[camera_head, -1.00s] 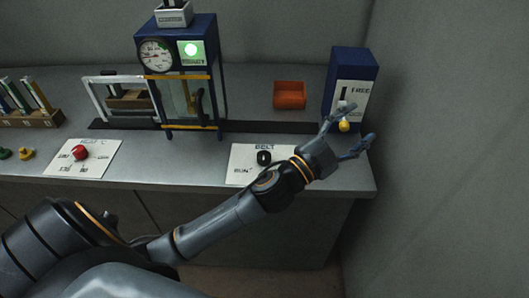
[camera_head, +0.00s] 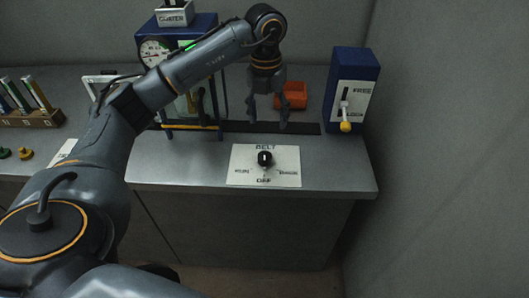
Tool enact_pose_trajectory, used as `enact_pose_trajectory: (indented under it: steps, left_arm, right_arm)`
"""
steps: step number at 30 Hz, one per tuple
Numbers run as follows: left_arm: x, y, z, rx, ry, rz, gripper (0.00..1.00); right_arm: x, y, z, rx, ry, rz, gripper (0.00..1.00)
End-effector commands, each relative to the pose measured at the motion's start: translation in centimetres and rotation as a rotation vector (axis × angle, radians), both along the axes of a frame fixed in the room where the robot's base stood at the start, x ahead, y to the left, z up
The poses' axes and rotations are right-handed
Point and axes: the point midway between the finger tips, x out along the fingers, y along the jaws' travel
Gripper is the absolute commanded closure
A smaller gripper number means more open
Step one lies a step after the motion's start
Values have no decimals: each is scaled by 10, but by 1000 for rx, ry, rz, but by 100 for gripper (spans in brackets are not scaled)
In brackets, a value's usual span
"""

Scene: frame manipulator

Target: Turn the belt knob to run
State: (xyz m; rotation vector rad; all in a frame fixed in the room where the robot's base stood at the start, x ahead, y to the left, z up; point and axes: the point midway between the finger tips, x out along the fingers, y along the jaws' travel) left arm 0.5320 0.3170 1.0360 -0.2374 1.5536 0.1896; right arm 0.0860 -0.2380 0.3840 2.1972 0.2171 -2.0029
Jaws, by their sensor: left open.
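The belt knob (camera_head: 265,158) is small, round and black. It sits on a white plate (camera_head: 240,155) near the front of the bench, with BELT printed above it and OFF below. Smaller labels stand to its left and right, too small to read surely. Which way the knob points is hard to tell. My left gripper (camera_head: 267,122) is open and empty, its fingers pointing down. In the picture it is just above the plate, apart from the knob. My right gripper is not in view.
A blue box (camera_head: 368,68) with a yellow-tipped lever (camera_head: 345,126) stands at right. An orange bin (camera_head: 294,96) is behind my gripper. My left arm partly covers the blue gauge stand (camera_head: 205,25) and the left-hand plate. The bench front around the knob plate is clear.

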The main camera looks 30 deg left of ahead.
Motion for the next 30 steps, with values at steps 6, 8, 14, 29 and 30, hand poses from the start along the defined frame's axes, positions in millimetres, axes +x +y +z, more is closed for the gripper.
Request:
enact_pose_trajectory:
  steps: [6,8,14,29,30]
  left_arm:
    - [-3,10,-12,33,15,20,39]
    - [-3,10,-22,33,16,19,39]
    - [-3,9,-65,31,16,19,39]
    - [-2,8,-133,29,11,17,39]
    - [-2,8,-134,29,10,16,39]
  right_arm:
    - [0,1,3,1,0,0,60]
    - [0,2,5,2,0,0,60]
    - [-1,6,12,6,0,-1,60]
    - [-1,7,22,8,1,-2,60]
    - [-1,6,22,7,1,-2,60]
